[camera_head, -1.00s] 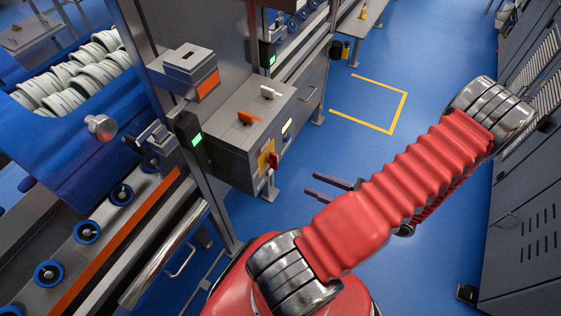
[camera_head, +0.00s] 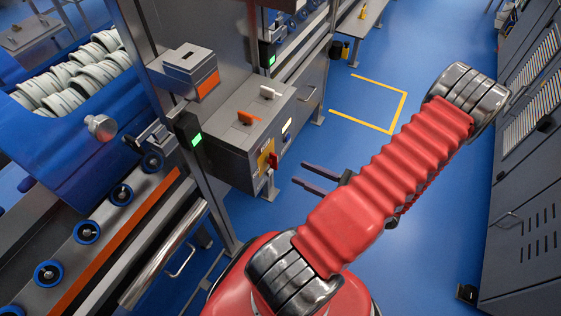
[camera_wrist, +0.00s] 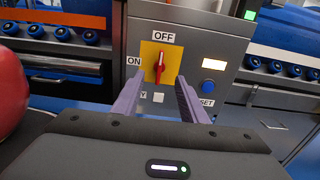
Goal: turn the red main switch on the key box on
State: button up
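The key box (camera_head: 232,150) is a grey box on the machine frame at the middle left. Its front panel also shows in the wrist view (camera_wrist: 220,62). The red main switch (camera_head: 273,160) sits on a yellow plate on that front. In the wrist view the red switch (camera_wrist: 160,66) stands upright, pointing at the OFF label (camera_wrist: 164,37); the ON label (camera_wrist: 134,62) is to its left. My gripper (camera_head: 304,174) is in front of the box, apart from the switch. In the wrist view my gripper (camera_wrist: 160,98) is open and empty, its fingers either side below the switch.
A blue button (camera_wrist: 208,87) and a lit window (camera_wrist: 214,64) are right of the switch. Dark cabinets (camera_head: 525,210) line the right; blue floor between is clear.

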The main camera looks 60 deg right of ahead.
aim_at(272, 160)
jog(key=w, duration=0.9)
jog(key=shift+a, duration=0.45)
jog(key=c, duration=0.9)
jog(key=shift+d, duration=0.25)
grip_shut()
jog(key=shift+a, duration=0.2)
